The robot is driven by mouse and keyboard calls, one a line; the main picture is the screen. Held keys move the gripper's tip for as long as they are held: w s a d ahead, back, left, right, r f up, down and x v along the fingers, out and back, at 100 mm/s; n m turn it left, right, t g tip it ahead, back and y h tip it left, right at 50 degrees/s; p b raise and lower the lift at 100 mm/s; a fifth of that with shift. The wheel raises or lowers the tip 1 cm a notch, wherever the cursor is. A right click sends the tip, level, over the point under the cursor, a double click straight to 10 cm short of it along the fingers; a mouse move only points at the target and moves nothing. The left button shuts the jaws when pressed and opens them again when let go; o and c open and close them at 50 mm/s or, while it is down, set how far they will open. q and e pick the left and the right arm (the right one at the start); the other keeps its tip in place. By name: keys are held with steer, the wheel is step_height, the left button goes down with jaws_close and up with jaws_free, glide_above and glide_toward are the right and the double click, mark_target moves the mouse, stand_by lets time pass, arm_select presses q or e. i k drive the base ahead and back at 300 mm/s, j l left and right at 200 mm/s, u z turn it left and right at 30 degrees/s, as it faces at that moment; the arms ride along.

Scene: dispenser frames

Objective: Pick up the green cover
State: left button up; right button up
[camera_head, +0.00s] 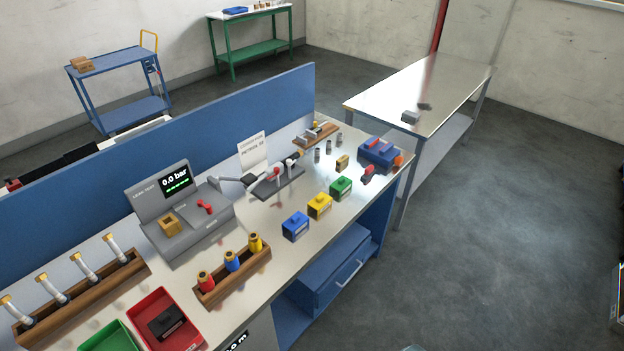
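The green cover (341,188) is a small green block with a raised top and a dark label on its front. It stands upright on the light workbench top (262,298), near the bench's right front edge. It is the far-right one in a row with a yellow cover (320,206) and a blue cover (295,226), with small gaps between them. Neither my left nor my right gripper shows in the head view, and nothing touches the green cover.
Behind the covers are a clamp fixture (277,180), a small tan block (342,162) and a blue toolbox-like unit (379,153). A leak tester (190,222), a wooden rack (232,277) and a red tray (165,322) are to the left. Bench space before the covers is narrow.

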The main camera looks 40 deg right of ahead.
mark_target(342, 185)
steer(key=l+u, duration=0.2)
steer(key=l, duration=0.3)
steer(key=l+u, duration=0.2)
steer(key=l, duration=0.3)
steer(key=k+l+u, duration=0.2)
steer(key=l, duration=0.3)
steer(key=l+u, duration=0.15)
steer(key=l, duration=0.35)
